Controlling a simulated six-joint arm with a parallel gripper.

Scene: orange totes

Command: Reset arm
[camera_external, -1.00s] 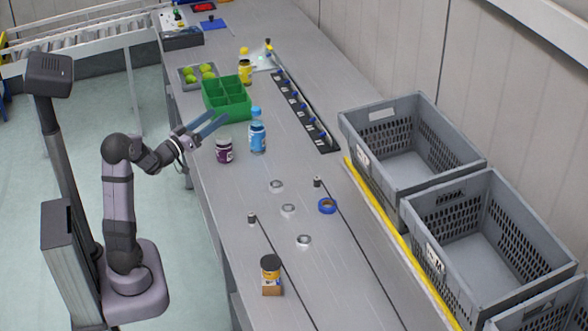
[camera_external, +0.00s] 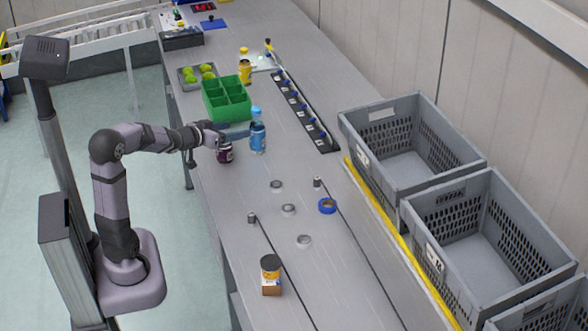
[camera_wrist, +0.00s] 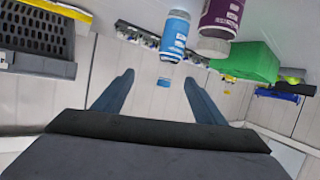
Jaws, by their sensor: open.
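My gripper (camera_external: 238,133) is at the left edge of the bench, close to the purple jar (camera_external: 225,152) and pointing right toward the blue bottle (camera_external: 258,138). In the wrist view my gripper (camera_wrist: 160,92) shows two blue fingers wide apart with nothing between them. There the blue bottle (camera_wrist: 175,35) and the purple jar (camera_wrist: 218,22) appear upside down beyond the fingertips. In the outside view my gripper partly covers the top of the purple jar. I cannot tell whether it touches the jar.
A green divided bin (camera_external: 226,112) stands just behind the gripper. Grey crates (camera_external: 350,125) line the right side. A blue tape roll (camera_external: 327,206), several metal rings and a black-lidded jar (camera_external: 271,267) sit nearer the front. Free bench surface lies between them.

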